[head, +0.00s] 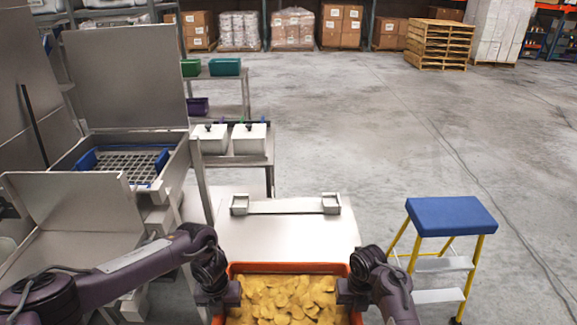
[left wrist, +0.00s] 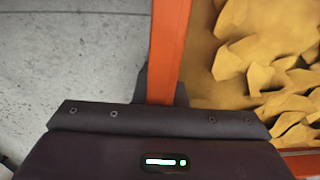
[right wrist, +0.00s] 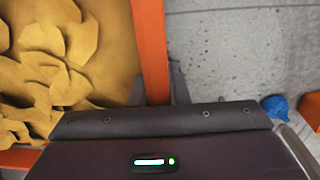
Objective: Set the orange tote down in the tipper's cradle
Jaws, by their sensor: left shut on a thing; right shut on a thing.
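The orange tote (head: 288,268) is at the bottom centre of the head view, full of yellow chip-like pieces; its near side is cut off. My left gripper (head: 231,291) is shut on its left wall, which shows in the left wrist view (left wrist: 168,50). My right gripper (head: 347,291) is shut on its right wall, which shows in the right wrist view (right wrist: 151,50). Grey floor shows outside both walls. A pale metal platform (head: 285,235), apparently the tipper's cradle, lies just beyond the tote, with a bar and two end brackets at its far edge. The tote hides its near part.
A steel machine with a blue-edged grate (head: 130,165) stands at left. Two white boxes (head: 249,138) sit on a stand behind the platform. A blue-topped yellow step stool (head: 450,216) stands at right. Open floor lies beyond; pallets line the back.

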